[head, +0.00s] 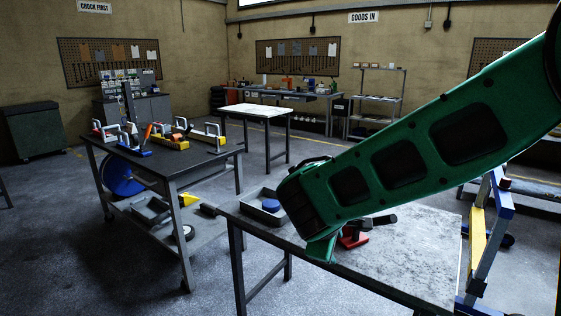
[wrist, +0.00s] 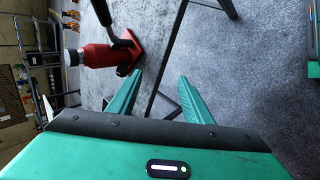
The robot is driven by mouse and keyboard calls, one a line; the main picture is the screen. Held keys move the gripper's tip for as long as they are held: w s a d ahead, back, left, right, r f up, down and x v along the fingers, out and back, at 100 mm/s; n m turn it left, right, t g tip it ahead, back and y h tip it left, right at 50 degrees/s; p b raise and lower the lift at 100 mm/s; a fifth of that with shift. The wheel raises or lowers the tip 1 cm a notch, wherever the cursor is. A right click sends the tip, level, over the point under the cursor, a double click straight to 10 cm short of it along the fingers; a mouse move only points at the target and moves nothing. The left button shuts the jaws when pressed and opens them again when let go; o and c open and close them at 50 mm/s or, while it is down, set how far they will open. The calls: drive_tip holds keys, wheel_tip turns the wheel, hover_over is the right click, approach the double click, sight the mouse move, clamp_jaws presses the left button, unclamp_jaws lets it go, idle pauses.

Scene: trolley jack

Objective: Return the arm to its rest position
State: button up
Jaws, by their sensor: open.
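My green arm reaches in from the upper right in the head view, and my gripper (head: 320,250) is over the near grey worktable (head: 420,262). In the wrist view my gripper (wrist: 160,77) has its two green fingers apart with nothing between them. A red jack (head: 351,238) with a black handle (head: 382,220) is on that table, partly hidden behind my gripper. The red jack (wrist: 103,55) also shows in the wrist view, beyond the left fingertip and apart from it.
A grey tray (head: 258,207) holding a blue round thing is on the table left of my gripper. A dark workbench (head: 172,165) with several tools stands at left. A blue and yellow frame (head: 480,237) stands at right. Open floor lies between the benches.

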drive_tip(key=s+d+m+g, duration=0.1)
drive_tip(key=s+d+m, duration=0.2)
drive_tip(key=d, duration=0.4)
drive_tip(key=s+d+r+m+g, duration=0.1)
drive_tip(key=s+d+m+g, duration=0.15)
drive_tip(key=d, duration=0.35)
drive_tip(key=s+d+m+g, duration=0.1)
drive_tip(key=s+d+m, duration=0.25)
drive_tip(key=d, duration=0.35)
drive_tip(key=s+d+m+g+y, duration=0.1)
drive_tip(key=s+m, duration=0.4)
drive_tip(key=s, duration=0.5)
drive_tip(key=s+d+m+g+y, duration=0.1)
drive_tip(key=s+d+m+y, duration=0.2)
drive_tip(key=s, duration=0.7)
drive_tip(key=d+m, duration=0.2)
drive_tip(key=d, duration=0.1)
drive_tip(key=shift+s+d+r, duration=0.15)
drive_tip(key=shift+s, duration=0.15)
drive_tip(key=shift+w+f, duration=0.25)
drive_tip(key=shift+w, duration=0.4)
